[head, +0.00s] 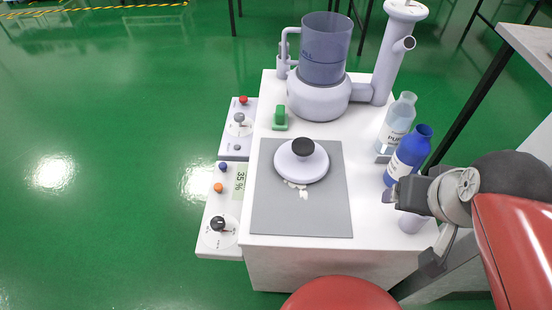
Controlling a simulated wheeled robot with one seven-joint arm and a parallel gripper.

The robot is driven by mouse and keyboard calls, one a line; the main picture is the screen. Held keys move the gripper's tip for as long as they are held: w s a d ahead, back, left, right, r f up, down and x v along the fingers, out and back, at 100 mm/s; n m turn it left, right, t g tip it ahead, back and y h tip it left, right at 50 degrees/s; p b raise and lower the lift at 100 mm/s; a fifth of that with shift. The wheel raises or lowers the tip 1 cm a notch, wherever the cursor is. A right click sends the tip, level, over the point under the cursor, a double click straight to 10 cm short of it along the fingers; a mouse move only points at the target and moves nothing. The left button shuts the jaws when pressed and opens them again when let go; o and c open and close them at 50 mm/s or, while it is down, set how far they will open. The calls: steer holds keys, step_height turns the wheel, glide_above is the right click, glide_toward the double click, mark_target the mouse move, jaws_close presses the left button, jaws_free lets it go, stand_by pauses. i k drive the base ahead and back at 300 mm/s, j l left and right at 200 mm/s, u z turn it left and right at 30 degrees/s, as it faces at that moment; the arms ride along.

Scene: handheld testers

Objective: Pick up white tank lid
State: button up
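The white tank lid (288,171) is a round disc with a black knob (303,147) on top. It lies on the grey mat (300,215) near the mat's far end. My gripper (389,197) is at the right edge of the white table, to the right of the mat and apart from the lid. Its fingertips are small and partly hidden, so I cannot tell whether it is open or shut. I see nothing held in it.
A clear tank (325,50) on a white base stands at the back. A blue bottle (405,158) stands close beside my gripper, with a clear bottle (396,122) behind it. A green block (280,118) is left. Control boxes (225,210) flank the table's left side.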

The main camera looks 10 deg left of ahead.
mark_target(301, 160)
steer(key=u, duration=0.85)
steer(key=k+j, duration=0.05)
